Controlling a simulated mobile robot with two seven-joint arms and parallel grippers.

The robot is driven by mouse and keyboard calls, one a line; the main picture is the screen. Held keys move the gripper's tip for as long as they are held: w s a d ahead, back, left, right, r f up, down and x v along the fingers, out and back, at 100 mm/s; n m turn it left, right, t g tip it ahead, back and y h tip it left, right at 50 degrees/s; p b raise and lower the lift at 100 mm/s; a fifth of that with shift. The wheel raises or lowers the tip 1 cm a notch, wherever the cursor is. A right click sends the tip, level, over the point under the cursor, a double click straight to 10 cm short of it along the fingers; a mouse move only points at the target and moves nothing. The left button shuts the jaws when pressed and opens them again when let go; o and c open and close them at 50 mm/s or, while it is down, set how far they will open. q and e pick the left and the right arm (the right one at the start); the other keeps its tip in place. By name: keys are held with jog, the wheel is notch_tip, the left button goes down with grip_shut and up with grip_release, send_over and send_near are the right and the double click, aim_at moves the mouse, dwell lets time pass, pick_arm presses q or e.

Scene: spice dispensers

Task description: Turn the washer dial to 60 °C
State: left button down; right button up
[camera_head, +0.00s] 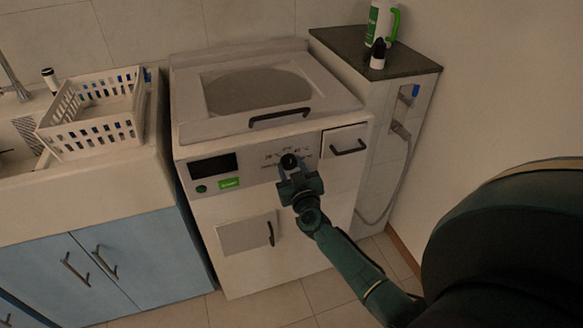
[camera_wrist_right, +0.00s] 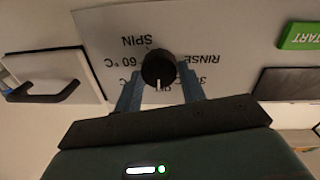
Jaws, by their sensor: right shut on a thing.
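The washer (camera_head: 262,210) stands in the middle of the head view, its front panel facing me. Its dial (camera_wrist_right: 158,67) is a round black knob with a white pointer mark. My right gripper (camera_head: 290,169) is shut on the dial, one finger on each side. In the right wrist view the panel print is upside down. The pointer there aims down the picture, and the "60 °C" print (camera_wrist_right: 127,62) is left of the dial. Other labels around the dial are partly hidden by the fingers. My left gripper is not in view.
The washer front also has a dark display (camera_head: 212,165), a green START button (camera_head: 229,183) and a drawer handle (camera_head: 348,148). A counter with a white basket (camera_head: 92,131) stands left. A dark-topped cabinet (camera_head: 400,62) with a bottle (camera_head: 378,22) stands right.

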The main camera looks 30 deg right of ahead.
jog(key=m+p, duration=0.1)
jog(key=m, duration=0.7)
jog(key=shift+d, duration=0.1)
jog(key=m+y, duration=0.1)
jog(key=m, duration=0.5)
jog(key=shift+s+d+b, duration=0.1)
jog(key=shift+b, duration=0.25)
pick_arm(q)
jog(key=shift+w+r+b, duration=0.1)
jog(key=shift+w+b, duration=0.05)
jog(key=shift+b, duration=0.35)
pick_arm(e)
jog(key=m, duration=0.4)
jog(key=shift+f, duration=0.1)
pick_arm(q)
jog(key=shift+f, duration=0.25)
pick_arm(e)
jog(key=o, duration=1)
jog(key=shift+s, duration=0.1)
